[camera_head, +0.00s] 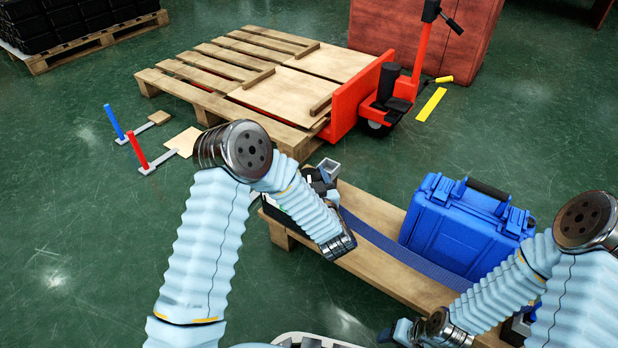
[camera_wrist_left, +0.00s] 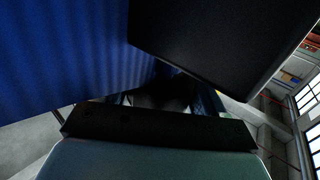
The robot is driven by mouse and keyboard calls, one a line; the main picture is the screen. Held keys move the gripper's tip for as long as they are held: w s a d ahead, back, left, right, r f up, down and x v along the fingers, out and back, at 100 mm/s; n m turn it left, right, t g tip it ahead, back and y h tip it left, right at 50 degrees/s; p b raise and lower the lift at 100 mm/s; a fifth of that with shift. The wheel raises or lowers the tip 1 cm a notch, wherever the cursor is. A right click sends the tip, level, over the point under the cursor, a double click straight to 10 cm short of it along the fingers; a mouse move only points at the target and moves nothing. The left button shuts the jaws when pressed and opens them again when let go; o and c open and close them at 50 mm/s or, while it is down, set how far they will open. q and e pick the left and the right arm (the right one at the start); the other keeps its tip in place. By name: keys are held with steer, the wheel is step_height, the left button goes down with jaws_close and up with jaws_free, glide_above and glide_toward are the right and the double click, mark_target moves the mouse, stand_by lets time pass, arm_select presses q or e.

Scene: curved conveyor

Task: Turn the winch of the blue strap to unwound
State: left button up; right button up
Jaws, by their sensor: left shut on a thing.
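The blue strap (camera_head: 400,250) runs along the wooden pallet (camera_head: 375,285), past the near side of a blue case (camera_head: 460,228). At the strap's left end, dark and grey parts, apparently its winch, are largely hidden by my left forearm and hand. My left gripper (camera_head: 322,180) is there, shut on the winch; its fingertips are not clear. The left wrist view shows a ribbed blue surface (camera_wrist_left: 70,50) and a black block (camera_wrist_left: 215,35) close to the lens. My right gripper (camera_head: 395,332) is low near the pallet's front edge; its jaws cannot be made out.
A red pallet jack (camera_head: 390,95) stands beside a larger wooden pallet (camera_head: 190,85) at the back. A blue post (camera_head: 114,122) and a red post (camera_head: 137,149) stand on the floor at left. Black crates (camera_head: 70,22) are far left.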

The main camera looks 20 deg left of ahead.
arm_select(q)
steer(key=n+g+y, duration=0.3)
steer(key=g+y, duration=0.1)
steer(key=shift+n, duration=0.4)
steer(key=n+g+y, duration=0.3)
steer(key=g, duration=0.1)
steer(key=shift+n+g, duration=0.3)
steer(key=shift+g, duration=0.1)
steer(key=n+g, duration=0.2)
steer(key=g, duration=0.2)
steer(key=n+g+y, duration=0.1)
steer(key=n+g, duration=0.2)
steer(key=g, duration=0.1)
steer(key=shift+s+n+g, duration=0.1)
steer(key=shift+n+g, duration=0.2)
steer(key=shift+g, duration=0.1)
steer(key=shift+a+n+g+h, duration=0.1)
steer(key=shift+n+g+h, duration=0.2)
steer(key=shift+n+g, duration=0.8)
steer(key=shift+s+g, duration=0.1)
steer(key=shift+g, duration=0.4)
steer(key=o, duration=1)
steer(key=shift+a, duration=0.1)
steer(key=shift+c, duration=0.2)
